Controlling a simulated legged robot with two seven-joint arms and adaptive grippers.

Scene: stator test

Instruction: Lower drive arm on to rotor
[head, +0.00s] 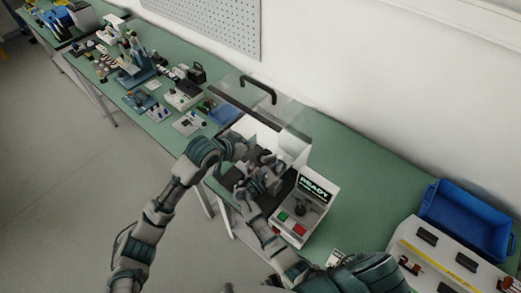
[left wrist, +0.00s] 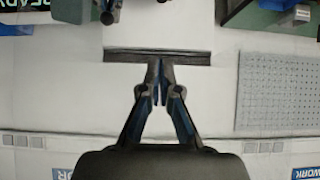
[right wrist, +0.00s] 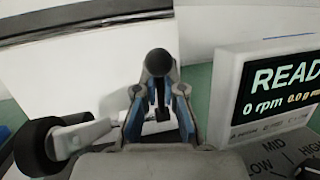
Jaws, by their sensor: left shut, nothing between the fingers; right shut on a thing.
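My right gripper (right wrist: 158,92) is shut on the handle of the drive arm, below its black ball knob (right wrist: 157,63). The pale drive arm (right wrist: 95,132) slants down-left to a black wheel (right wrist: 40,142) in the right wrist view. In the head view, the right gripper (head: 266,176) is over the tester, left of its READY display (head: 315,189). My left gripper (left wrist: 159,68) is shut and empty, its tips near a dark bar (left wrist: 120,56) in the left wrist view. I cannot make out the rotor; the arms cover that area in the head view.
The tester's clear guard (head: 290,118) stands raised, with a black handle (head: 259,88). A blue bin (head: 468,215) and a pale box (head: 430,250) stand at the right. Parts and tools crowd the bench at upper left. The green bench (head: 365,185) is clear right of the tester.

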